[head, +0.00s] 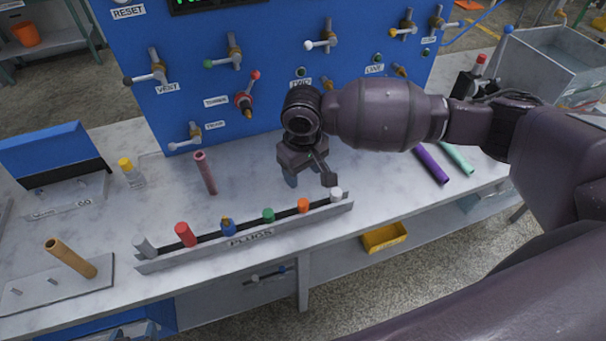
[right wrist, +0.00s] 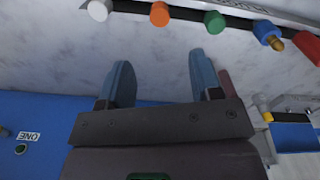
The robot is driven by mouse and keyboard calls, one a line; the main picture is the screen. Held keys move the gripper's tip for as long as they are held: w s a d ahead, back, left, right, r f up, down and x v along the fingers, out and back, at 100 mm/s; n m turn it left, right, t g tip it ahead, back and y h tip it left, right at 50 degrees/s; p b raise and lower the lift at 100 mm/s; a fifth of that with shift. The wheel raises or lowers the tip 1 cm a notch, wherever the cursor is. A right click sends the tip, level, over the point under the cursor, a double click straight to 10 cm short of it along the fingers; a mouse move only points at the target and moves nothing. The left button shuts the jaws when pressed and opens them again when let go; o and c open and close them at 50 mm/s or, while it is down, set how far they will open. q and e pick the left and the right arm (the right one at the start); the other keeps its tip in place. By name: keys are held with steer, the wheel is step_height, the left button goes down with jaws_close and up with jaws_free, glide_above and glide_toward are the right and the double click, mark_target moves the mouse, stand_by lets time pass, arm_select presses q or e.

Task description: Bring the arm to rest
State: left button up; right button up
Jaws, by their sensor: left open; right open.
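My right arm (head: 375,114) reaches in from the right in the head view. Its gripper (head: 309,176) hangs above the bench, behind the white and orange end of the plug rack. In the right wrist view the two blue fingers (right wrist: 163,82) stand apart with only bare marble bench between them. The gripper is open and empty. My left gripper is not in view.
The plug rack (head: 248,239) holds several coloured plugs in front of the gripper. The blue valve panel (head: 190,110) stands behind, with protruding valves. A pink hose (head: 205,173), a tan hose (head: 71,258) and a purple hose (head: 432,164) are on the bench.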

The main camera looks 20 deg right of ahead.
stand_by(0.5)
steer(key=w+a+r+n+t+y, duration=0.6)
steer(key=w+a+r+t+y, duration=0.2)
steer(key=w+a+r+t, duration=0.15)
steer(key=s+d+f+m+t+h+b, duration=0.1)
steer(key=s+d+f+m+t+h, duration=0.15)
steer(key=s+d+f, duration=0.45)
steer(key=s+d+f+m+t+h+b, duration=0.1)
steer(key=s+d+f+m+t+h, duration=0.2)
steer(key=d+f, duration=0.5)
steer(key=s+d+f+m+g+h, duration=0.1)
steer(key=s+d+f, duration=0.3)
steer(key=s+f, duration=0.2)
steer(key=s+d+f+m+g+h, duration=0.1)
steer(key=s+f, duration=0.4)
steer(key=s, duration=0.6)
steer(key=d+m+g, duration=0.1)
steer(key=d, duration=0.1)
steer(key=shift+s+d+f+h, duration=0.3)
steer(key=shift+d+f+h, duration=0.05)
